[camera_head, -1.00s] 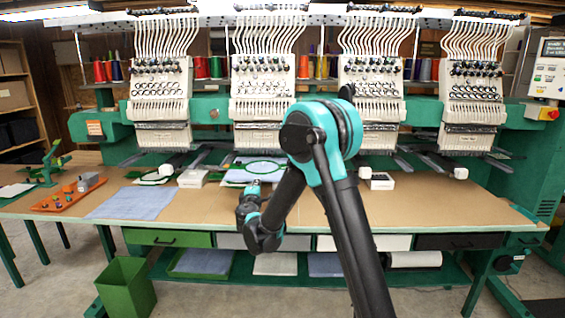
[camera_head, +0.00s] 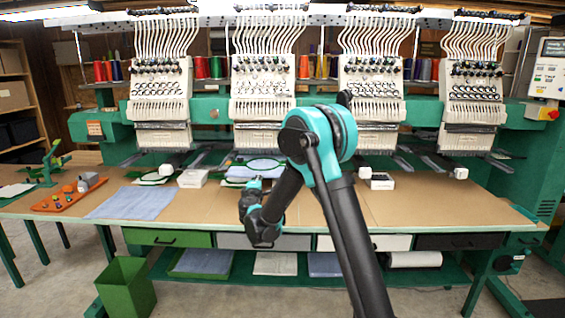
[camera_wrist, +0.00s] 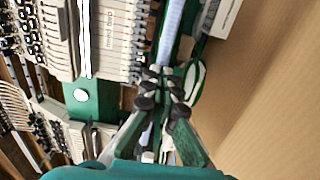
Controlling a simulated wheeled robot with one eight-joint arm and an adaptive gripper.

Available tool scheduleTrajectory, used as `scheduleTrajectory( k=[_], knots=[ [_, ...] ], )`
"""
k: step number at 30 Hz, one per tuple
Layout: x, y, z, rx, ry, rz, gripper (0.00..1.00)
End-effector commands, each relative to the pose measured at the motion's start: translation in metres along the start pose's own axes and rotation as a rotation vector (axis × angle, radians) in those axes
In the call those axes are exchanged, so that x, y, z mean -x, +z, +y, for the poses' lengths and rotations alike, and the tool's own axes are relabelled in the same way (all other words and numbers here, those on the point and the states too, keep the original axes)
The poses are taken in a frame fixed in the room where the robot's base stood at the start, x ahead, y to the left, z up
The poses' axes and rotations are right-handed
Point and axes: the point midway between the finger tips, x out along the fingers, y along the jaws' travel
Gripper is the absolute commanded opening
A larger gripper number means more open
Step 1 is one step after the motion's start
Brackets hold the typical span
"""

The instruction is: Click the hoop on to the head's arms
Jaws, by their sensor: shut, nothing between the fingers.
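The green hoop with pale blue fabric (camera_head: 262,165) lies at the front of the second head from the left (camera_head: 262,98), at the level of the head's arms. Whether it is seated on the arms cannot be told. My gripper (camera_head: 256,182) is just in front of the hoop's near edge, shut and empty. In the wrist view, my gripper (camera_wrist: 160,86) has its dark fingertips together at the near end of the pale blue fabric (camera_wrist: 172,28). Whether the tips touch the hoop is unclear. The fingers partly hide the hoop's near edge.
Another hoop (camera_head: 152,178) and a white box (camera_head: 193,178) lie to the left; a black-topped white box (camera_head: 378,181) lies to the right. A blue cloth (camera_head: 135,202) and an orange tray (camera_head: 70,196) are on the table's left. The right tabletop is clear.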

Motion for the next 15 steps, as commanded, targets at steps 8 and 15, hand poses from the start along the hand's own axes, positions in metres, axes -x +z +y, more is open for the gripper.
scheduleTrajectory(
  k=[8, 15],
  knots=[
    [-0.013, 0.000, 0.000, 0.000, 0.000, 0.000, 0.00],
    [-0.024, 0.000, 0.000, 0.000, 0.000, 0.000, 0.00]
  ],
)
